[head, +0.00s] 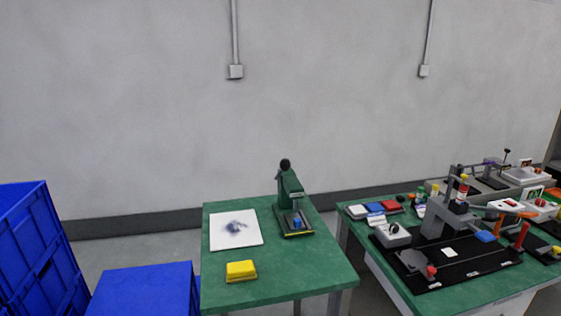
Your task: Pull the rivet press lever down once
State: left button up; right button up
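The rivet press (290,203) is a green upright press on the right half of a small green table. A black ball knob (285,164), seemingly the end of its lever, stands at the top of the press. A small blue piece (296,222) sits at the press base, under the head. The lever's arm is hard to make out at this distance. Neither of my grippers is in the head view.
The small green table (270,277) also holds a white sheet (236,229) and a yellow block (240,271). Blue crates (35,250) stand at left. A second green table (480,292) with fixtures and tools stands right, across a narrow gap.

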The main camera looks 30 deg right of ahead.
aim_at(285, 164)
jog(key=i+l, duration=0.15)
jog(key=l, duration=0.25)
jog(key=i+l, duration=0.2)
jog(key=l, duration=0.15)
jog(key=i+l, duration=0.15)
jog(key=l, duration=0.25)
jog(key=i+l+u, duration=0.1)
jog(key=l, duration=0.3)
jog(key=i, duration=0.05)
